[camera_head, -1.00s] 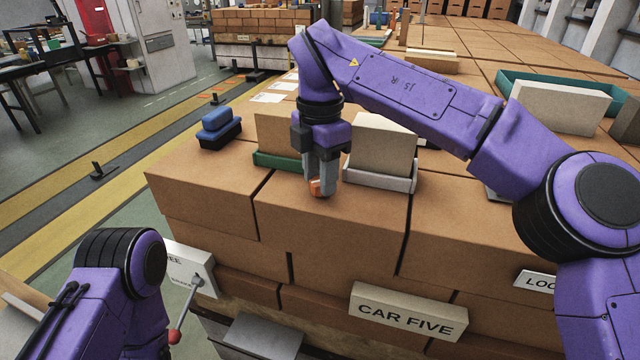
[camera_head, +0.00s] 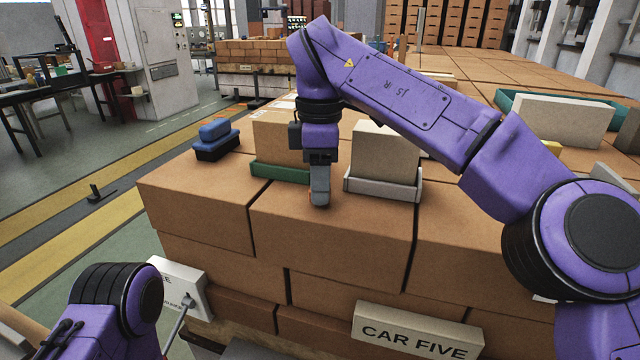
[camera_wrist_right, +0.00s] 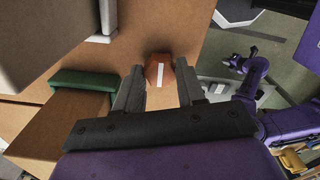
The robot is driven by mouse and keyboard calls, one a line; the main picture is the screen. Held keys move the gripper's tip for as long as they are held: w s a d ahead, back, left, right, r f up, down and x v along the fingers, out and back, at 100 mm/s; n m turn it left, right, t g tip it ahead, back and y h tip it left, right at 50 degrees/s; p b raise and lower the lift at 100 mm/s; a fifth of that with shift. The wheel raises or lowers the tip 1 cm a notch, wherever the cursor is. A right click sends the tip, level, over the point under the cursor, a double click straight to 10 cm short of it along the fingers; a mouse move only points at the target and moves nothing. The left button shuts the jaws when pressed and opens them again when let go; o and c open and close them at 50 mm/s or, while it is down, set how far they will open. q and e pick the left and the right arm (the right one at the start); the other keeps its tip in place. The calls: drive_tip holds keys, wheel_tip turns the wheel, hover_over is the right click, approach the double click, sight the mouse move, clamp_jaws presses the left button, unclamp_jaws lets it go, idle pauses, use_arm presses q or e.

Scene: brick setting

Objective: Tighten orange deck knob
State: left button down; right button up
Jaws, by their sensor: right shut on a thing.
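The orange deck knob (camera_wrist_right: 160,70), with a white stripe on its top, shows between the two fingers in the right wrist view. My right gripper (camera_wrist_right: 160,84) is shut on it, one grey finger at each side. In the head view my right gripper (camera_head: 320,190) points straight down at the front of the brick deck (camera_head: 340,235). Its fingers hide nearly all of the knob there. My left arm shows at the lower left, but its gripper is out of view.
A green tray (camera_head: 281,172) with a brown brick and a white tray (camera_head: 382,190) with a pale brick stand just behind the gripper. A blue-black brush (camera_head: 216,141) lies to the left. A CAR FIVE sign (camera_head: 418,331) is on the deck's front.

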idle(0.4)
drive_tip(key=o, duration=1.1)
drive_tip(key=shift+c, duration=0.2)
drive_tip(key=shift+r, duration=0.1)
wheel_tip(320, 180, up, 10)
drive_tip(key=p, duration=0.6)
drive_tip(key=shift+r+p, duration=0.15)
drive_tip(key=shift+p, duration=0.2)
